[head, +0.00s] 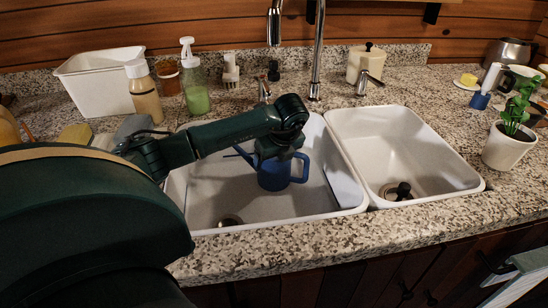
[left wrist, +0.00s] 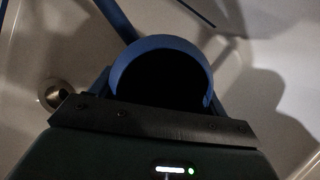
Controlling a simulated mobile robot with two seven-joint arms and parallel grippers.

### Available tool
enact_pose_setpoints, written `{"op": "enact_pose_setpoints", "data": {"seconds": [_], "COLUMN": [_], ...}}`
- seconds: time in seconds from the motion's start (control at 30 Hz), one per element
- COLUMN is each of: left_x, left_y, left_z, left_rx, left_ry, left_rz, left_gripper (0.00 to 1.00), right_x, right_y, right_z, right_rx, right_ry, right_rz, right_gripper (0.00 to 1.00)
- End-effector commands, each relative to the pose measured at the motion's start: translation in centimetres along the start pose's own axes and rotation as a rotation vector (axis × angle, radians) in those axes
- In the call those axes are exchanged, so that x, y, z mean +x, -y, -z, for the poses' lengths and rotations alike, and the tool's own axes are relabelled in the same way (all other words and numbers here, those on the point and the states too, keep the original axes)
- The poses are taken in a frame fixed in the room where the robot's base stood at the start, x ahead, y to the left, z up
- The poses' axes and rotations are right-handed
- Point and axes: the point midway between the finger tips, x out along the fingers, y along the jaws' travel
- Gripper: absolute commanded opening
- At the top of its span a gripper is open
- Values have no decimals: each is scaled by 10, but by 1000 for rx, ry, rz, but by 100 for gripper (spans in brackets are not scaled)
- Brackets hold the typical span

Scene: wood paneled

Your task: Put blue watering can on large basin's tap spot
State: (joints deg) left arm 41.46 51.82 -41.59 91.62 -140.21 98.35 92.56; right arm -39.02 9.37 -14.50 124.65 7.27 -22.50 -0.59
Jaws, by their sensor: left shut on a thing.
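The blue watering can (head: 273,175) is upright inside the large basin (head: 225,207), the left one of the two sinks. In the left wrist view its round blue rim (left wrist: 165,43) and dark opening fill the middle. My left gripper (head: 279,153) points down at the can's top and is shut on it; the fingertips are mostly hidden. The can's spout points left and its handle is on the right. I cannot tell whether its bottom touches the basin floor. The tap (head: 317,60) rises behind the large basin. My right gripper is not in view.
The small basin (head: 410,150) on the right is empty apart from its drain piece. A white tub (head: 85,85), a tan bottle (head: 145,92) and a green soap bottle (head: 194,90) stand at the back left. A potted plant (head: 508,148) stands on the right counter.

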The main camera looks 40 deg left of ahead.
Motion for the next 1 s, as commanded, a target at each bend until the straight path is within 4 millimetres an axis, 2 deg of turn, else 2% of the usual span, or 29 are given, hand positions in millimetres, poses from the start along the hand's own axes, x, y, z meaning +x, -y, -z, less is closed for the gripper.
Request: {"op": "enact_pose_setpoints", "data": {"seconds": [0.5, 0.53, 0.8, 1.0], "left_x": [6, 6, 5, 6], "left_y": [0, 0, 0, 0], "left_z": [2, 2, 2, 2], "left_rx": [-1, -1, 0, 0], "left_ry": [1, 1, 0, 0], "left_rz": [0, 0, 0, -1], "left_gripper": [49, 76, 98, 100], "right_x": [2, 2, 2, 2], "right_y": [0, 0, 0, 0], "right_z": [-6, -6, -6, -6], "right_rx": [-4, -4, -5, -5], "right_ry": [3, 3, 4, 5], "right_rz": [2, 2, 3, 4], "right_gripper": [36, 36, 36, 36]}}
